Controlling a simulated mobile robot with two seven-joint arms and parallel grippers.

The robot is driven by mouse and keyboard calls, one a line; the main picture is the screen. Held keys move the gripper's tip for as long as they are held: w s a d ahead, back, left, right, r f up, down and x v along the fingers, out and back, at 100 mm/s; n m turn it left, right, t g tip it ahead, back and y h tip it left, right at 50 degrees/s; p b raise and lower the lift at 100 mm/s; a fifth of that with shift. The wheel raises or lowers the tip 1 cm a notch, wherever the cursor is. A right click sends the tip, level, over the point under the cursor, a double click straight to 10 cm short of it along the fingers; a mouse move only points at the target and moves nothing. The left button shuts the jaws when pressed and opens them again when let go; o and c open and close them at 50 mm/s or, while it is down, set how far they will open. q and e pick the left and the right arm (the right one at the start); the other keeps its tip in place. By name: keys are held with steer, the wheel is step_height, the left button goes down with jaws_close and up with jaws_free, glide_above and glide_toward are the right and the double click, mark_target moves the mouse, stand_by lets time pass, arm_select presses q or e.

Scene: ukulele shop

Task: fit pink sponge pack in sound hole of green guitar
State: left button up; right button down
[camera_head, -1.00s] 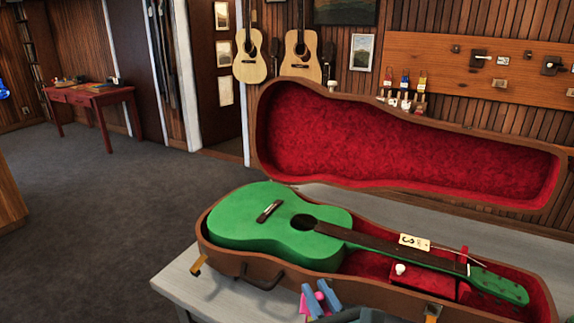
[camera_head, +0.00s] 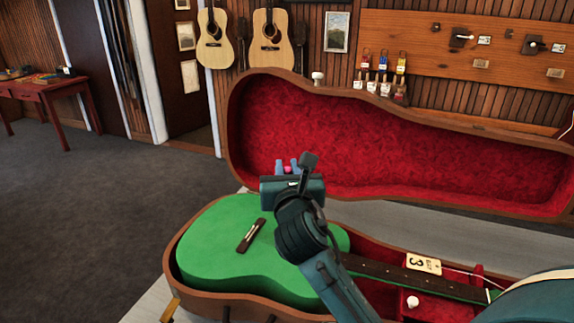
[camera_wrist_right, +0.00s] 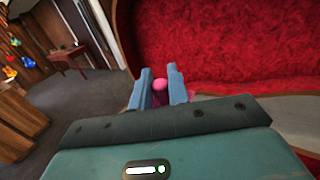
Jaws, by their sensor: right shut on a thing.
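The green guitar (camera_head: 215,250) lies face up in the open case, its body to the left and its neck running right. My right gripper (camera_head: 287,168) is above the guitar's body, with its arm crossing in front of it. It is shut on the pink sponge pack (camera_head: 288,170), of which only a small bit shows between the blue fingers. In the right wrist view, the pink sponge pack (camera_wrist_right: 159,87) sits between the fingertips (camera_wrist_right: 160,86). The sound hole is hidden behind my arm. My left gripper is not in view.
The red-lined case lid (camera_head: 400,160) stands open behind the guitar. A white tag (camera_head: 423,264) lies by the neck, near a white knob (camera_head: 413,302) in the case. The case rests on a grey table (camera_head: 375,214). The space above the guitar's lower body is free.

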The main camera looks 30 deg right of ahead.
steer(key=shift+f, duration=3.2)
steer(key=shift+f+b, duration=1.1)
steer(key=shift+f, duration=0.05)
steer(key=shift+f+b, duration=0.55)
steer(key=shift+f, duration=0.25)
arm_select(q)
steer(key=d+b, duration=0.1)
steer(key=b, duration=0.1)
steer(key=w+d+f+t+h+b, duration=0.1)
steer(key=b, duration=0.1)
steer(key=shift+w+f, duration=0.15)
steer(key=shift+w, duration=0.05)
arm_select(e)
step_height(320, 180, down, 7)
